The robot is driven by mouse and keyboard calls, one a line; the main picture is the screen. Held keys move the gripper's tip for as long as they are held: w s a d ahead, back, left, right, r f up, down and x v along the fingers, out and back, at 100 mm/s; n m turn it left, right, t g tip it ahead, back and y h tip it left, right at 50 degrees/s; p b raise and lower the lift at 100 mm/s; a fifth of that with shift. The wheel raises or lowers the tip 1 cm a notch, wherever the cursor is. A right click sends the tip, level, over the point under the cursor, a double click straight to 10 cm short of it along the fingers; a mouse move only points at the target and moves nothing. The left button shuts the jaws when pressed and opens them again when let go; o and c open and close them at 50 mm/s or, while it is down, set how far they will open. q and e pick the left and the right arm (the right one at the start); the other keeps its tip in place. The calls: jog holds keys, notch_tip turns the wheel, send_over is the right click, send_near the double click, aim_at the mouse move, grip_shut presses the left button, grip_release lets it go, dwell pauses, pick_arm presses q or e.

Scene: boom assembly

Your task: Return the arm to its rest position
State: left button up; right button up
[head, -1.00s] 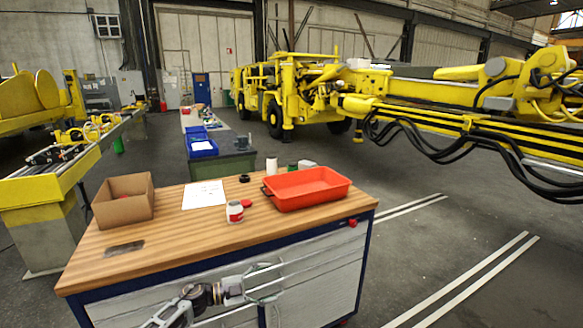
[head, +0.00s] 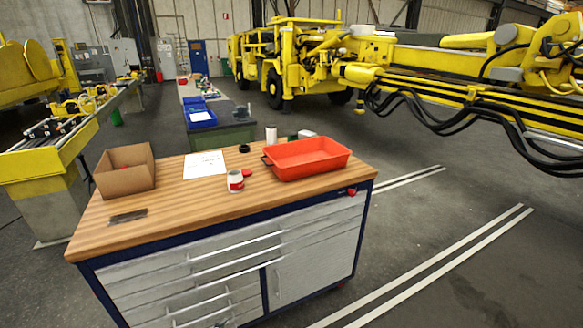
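Neither of my arms nor grippers shows in the head view now. The wooden-topped workbench (head: 200,221) with grey drawers stands in front of me. On it, a red tray (head: 318,165) sits at the right and an open cardboard box (head: 127,180) at the left. A small white and red jar (head: 235,181) stands near the middle, with a red cap (head: 247,172) beside it. A white sheet of paper (head: 204,165) lies toward the back.
A dark flat piece (head: 128,216) lies at the bench's front left. A white cylinder (head: 271,134) and a black ring (head: 244,148) are at the back. A yellow boom (head: 470,92) reaches in from the right. The floor (head: 400,235) right of the bench is clear.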

pick_arm(q)
jog(key=s+a+f+n+g+y, duration=0.2)
jog(key=s+a+f, duration=0.1)
jog(key=s+f, duration=0.75)
jog(key=s+f+n+g, duration=0.1)
jog(key=s+f+g, duration=0.2)
jog(key=s, duration=0.9)
jog(key=s+f+n+g+y, duration=0.1)
jog(key=s+f, duration=0.5)
jog(key=s, duration=0.7)
jog(key=s+f+n+g+y, duration=0.1)
jog(key=s+f+g, duration=0.3)
jog(key=s, duration=0.9)
jog(key=shift+a+f+g, duration=0.2)
jog(key=shift+g, duration=0.1)
